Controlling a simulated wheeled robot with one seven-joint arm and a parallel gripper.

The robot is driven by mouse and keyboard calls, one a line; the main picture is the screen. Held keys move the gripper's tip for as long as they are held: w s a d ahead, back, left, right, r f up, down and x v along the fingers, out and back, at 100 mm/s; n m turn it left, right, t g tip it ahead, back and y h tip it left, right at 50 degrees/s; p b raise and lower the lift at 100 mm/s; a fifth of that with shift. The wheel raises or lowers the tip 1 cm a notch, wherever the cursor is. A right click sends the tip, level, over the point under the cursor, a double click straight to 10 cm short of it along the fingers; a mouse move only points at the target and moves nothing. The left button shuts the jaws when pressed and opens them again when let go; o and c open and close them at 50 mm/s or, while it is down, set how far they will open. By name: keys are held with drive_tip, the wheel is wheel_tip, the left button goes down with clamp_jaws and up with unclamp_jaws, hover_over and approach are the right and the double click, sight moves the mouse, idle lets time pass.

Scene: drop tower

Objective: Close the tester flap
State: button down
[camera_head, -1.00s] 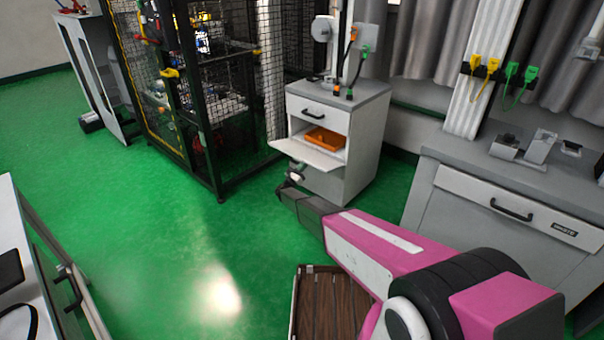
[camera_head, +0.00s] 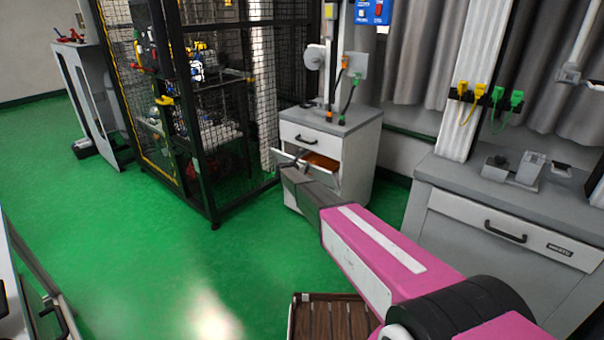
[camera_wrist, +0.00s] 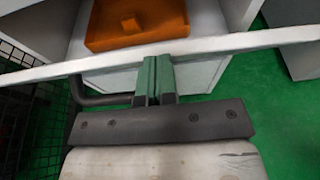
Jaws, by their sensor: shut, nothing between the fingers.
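The tester flap (camera_head: 283,158) is a white panel on the front of the small white cabinet, below its drawer. It is partly raised and tilted, with the opening behind it still showing. In the wrist view the flap's edge (camera_wrist: 235,43) runs across the picture, with a black handle (camera_wrist: 95,98) on its outer side. My gripper (camera_wrist: 154,68) is shut and empty, its green fingertips at the flap's edge and apparently touching it. In the head view my arm hides the fingertips and part of the flap.
An orange tray (camera_wrist: 135,20) lies inside the compartment; it also shows in the head view (camera_head: 322,162). A black mesh cage (camera_head: 215,110) stands close to the cabinet's left. A grey counter (camera_head: 500,195) is at the right. Green floor is free at the left front.

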drive_tip(key=w+d, duration=0.1)
drive_tip(key=w+d+r, duration=0.2)
drive_tip(key=shift+w+r, duration=0.25)
drive_tip(key=shift+w, duration=0.15)
drive_tip(key=shift+w+d+r, duration=0.4)
drive_tip(key=shift+w+d, duration=0.15)
drive_tip(key=shift+w, duration=0.2)
